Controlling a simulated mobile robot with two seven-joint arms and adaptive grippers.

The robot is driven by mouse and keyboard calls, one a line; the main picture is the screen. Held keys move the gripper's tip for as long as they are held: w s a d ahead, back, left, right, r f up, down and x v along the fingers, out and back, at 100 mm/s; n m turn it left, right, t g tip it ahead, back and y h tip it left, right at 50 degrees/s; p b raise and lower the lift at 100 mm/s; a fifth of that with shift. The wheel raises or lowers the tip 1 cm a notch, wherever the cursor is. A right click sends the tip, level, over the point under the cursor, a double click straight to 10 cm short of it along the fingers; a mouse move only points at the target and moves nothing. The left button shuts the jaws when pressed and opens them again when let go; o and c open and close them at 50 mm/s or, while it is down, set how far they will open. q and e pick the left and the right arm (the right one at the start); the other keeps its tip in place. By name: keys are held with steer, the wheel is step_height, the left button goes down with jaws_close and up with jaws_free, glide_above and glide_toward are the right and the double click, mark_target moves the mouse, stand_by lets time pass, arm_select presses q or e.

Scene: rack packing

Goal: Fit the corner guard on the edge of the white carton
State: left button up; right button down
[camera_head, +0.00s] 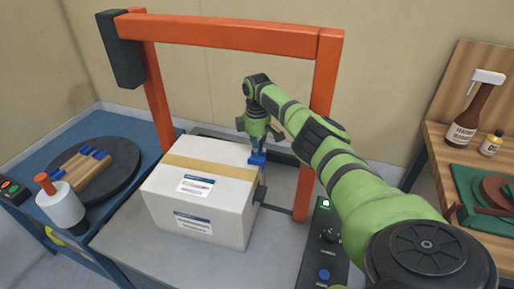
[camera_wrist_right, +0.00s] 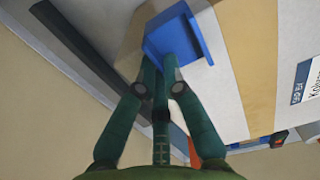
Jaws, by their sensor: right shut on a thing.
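The white carton (camera_head: 210,194) sits on a grey surface under an orange frame, with a tan band across its top and printed labels on its top and front. It also shows in the right wrist view (camera_wrist_right: 295,30). My right gripper (camera_wrist_right: 161,66) is shut on the blue corner guard (camera_wrist_right: 185,35). In the head view the guard (camera_head: 257,159) is at the carton's right top edge, near the end of the band. I cannot tell whether the guard touches the carton. My left gripper is not in view.
The orange frame (camera_head: 230,34) arches over the carton. At left, a round black plate (camera_head: 112,151) holds a wooden block with blue pieces, beside a white cylinder (camera_head: 63,208). A control panel (camera_head: 322,235) stands right of the carton. A spray bottle (camera_head: 473,112) stands far right.

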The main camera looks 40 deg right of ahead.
steer(key=shift+w+a+b, duration=0.25)
steer(key=shift+w+b, duration=0.1)
steer(key=shift+b, duration=0.05)
stand_by(0.4)
steer(key=c, duration=1.3)
jaws_free()
